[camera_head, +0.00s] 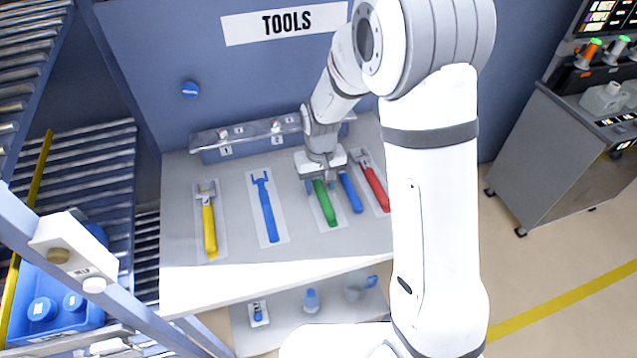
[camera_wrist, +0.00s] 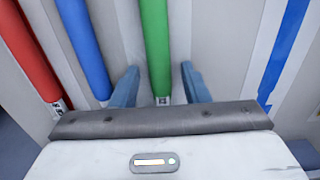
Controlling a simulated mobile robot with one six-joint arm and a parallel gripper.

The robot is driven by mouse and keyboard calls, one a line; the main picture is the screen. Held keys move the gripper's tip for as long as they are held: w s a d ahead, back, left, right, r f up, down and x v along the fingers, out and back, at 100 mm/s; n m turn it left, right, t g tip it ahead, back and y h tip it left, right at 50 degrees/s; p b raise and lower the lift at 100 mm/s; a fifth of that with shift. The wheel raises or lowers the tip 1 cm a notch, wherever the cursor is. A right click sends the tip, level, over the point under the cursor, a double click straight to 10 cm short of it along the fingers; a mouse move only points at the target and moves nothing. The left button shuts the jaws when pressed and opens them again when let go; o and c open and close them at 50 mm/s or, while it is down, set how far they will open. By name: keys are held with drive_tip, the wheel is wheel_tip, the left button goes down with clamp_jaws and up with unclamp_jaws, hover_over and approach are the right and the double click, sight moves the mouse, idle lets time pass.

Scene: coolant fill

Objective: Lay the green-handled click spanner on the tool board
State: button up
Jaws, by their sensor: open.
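The green-handled click spanner (camera_head: 325,205) lies on the grey tool board (camera_head: 235,252), between a long blue tool and a blue-handled one. My gripper (camera_head: 322,182) is over its far end, pointing down, and hides its head in the head view. In the wrist view the green handle (camera_wrist: 155,45) runs between my two open blue-grey fingers (camera_wrist: 160,84), with a gap on each side. I cannot tell how high the fingertips are above the board.
A blue-handled tool (camera_head: 350,192) and a red-handled spanner (camera_head: 375,188) lie close to the right. A blue tool (camera_head: 267,208) and a yellow-handled spanner (camera_head: 209,225) lie to the left. A raised rail (camera_head: 245,142) runs along the back below the TOOLS sign (camera_head: 285,23).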

sight(320, 187)
wheel_tip(320, 187, up, 12)
drive_tip(key=s+d+r+m+t, duration=0.1)
drive_tip(key=s+d+r, duration=0.2)
drive_tip(key=s+d, duration=0.4)
drive_tip(key=s+d+r+m+t, duration=0.2)
drive_tip(key=s+d, duration=0.5)
drive_tip(key=s, duration=0.5)
drive_tip(key=shift+b+v, duration=0.45)
drive_tip(key=shift+v, duration=0.4)
